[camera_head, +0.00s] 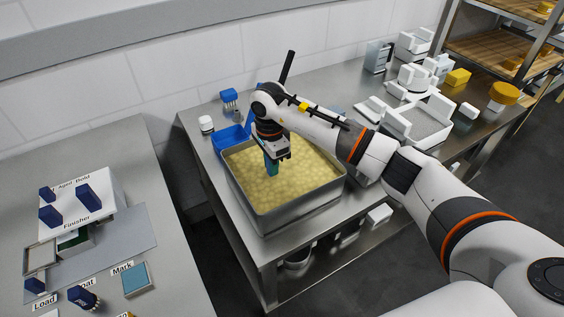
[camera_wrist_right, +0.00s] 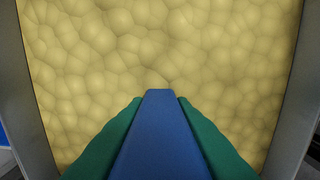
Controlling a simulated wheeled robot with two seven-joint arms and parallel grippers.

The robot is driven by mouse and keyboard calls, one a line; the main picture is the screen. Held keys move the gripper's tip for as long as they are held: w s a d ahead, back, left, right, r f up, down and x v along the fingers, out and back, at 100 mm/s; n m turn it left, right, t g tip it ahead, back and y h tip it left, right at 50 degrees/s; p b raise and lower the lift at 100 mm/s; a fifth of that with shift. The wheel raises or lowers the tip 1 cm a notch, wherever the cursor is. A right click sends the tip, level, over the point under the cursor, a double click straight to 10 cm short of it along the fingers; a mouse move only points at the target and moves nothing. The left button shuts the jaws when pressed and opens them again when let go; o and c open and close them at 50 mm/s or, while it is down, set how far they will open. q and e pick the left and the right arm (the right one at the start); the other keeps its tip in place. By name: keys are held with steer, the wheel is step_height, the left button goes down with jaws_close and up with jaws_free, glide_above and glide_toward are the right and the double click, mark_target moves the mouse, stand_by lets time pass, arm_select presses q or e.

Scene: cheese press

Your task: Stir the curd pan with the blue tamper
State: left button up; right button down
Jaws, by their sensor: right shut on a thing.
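The curd pan (camera_head: 292,216) is a rectangular metal pan full of lumpy yellow curd (camera_head: 305,178), on the steel table in the middle of the head view. The curd (camera_wrist_right: 160,45) also fills most of the right wrist view. My right gripper (camera_head: 271,168) points down over the left part of the pan. Its green fingers are shut on the blue tamper (camera_wrist_right: 160,135), which shows between them in the right wrist view. The tamper's lower end is hidden, so I cannot tell how deep it reaches. My left gripper is not in view.
A blue tray (camera_head: 228,139) stands just behind the pan's left corner, with a blue-topped brush (camera_head: 229,96) and a small white jar (camera_head: 206,124) nearby. White moulds (camera_head: 418,122) stand to the right. A separate table (camera_head: 110,150) is at left, across a gap.

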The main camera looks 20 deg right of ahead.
steer(key=w+d+b, duration=0.1)
steer(key=d+b, duration=0.5)
steer(key=d, duration=0.4)
steer(key=shift+d+f, duration=0.25)
steer(key=shift+d, duration=0.1)
stand_by(4.3)
steer(key=shift+w, duration=0.1)
